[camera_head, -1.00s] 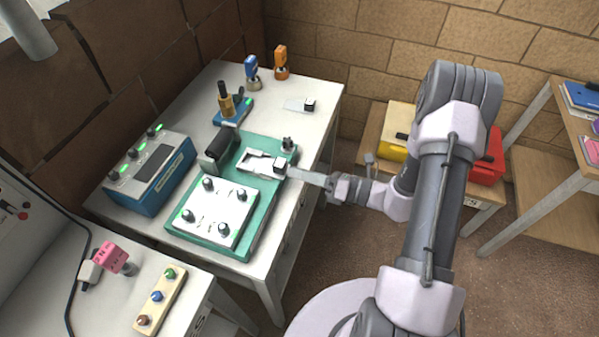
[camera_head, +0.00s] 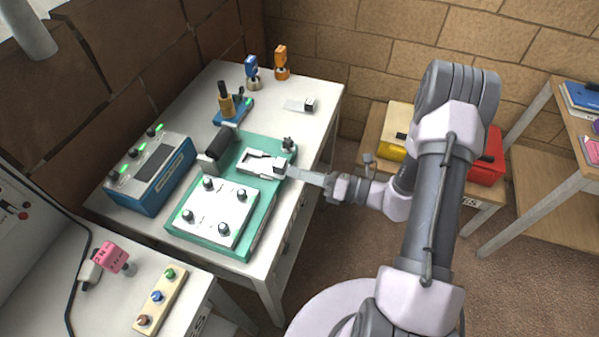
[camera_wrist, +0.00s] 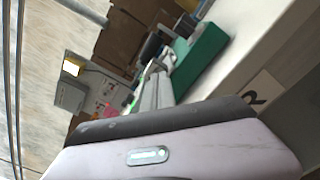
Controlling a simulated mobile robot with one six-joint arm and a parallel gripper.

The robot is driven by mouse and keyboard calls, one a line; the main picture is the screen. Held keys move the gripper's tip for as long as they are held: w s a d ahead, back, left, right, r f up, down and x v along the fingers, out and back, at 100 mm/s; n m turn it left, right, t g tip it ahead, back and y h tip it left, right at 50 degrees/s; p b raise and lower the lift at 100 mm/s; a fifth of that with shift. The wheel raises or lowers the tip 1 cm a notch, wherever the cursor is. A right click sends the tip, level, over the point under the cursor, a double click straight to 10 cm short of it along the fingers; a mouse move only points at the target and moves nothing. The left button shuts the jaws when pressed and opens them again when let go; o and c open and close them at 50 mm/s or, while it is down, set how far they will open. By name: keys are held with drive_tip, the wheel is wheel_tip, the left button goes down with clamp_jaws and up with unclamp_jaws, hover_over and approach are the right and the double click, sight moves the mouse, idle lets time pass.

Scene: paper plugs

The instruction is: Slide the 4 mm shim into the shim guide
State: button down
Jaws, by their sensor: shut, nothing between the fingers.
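The white shim guide (camera_head: 247,164) sits on the green fixture base (camera_head: 262,207). A shim with a dark block (camera_head: 279,168) lies at its right end, at least partly in the guide; its thickness cannot be read. My gripper (camera_head: 297,174) is shut and empty, its pale fingers pointing left at that block. They look close to or against it; contact cannot be told. In the wrist view my pale fingers (camera_wrist: 152,93) are together, with the green base (camera_wrist: 200,62) beyond. A second shim (camera_head: 296,105) with a dark block lies flat on the table's back right.
A black-handled clamp (camera_head: 217,145) stands left of the guide, with a white knobbed plate (camera_head: 215,210) in front. A blue box (camera_head: 155,175) stands at left. Blue (camera_head: 252,70) and orange (camera_head: 281,62) upright tools stand at the back.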

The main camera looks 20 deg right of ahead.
drive_tip(key=shift+w+a, duration=0.3)
drive_tip(key=shift+a, duration=0.05)
drive_tip(key=v, duration=0.3)
drive_tip(key=shift+s+d, duration=0.25)
drive_tip(key=shift+d, duration=0.05)
idle(0.3)
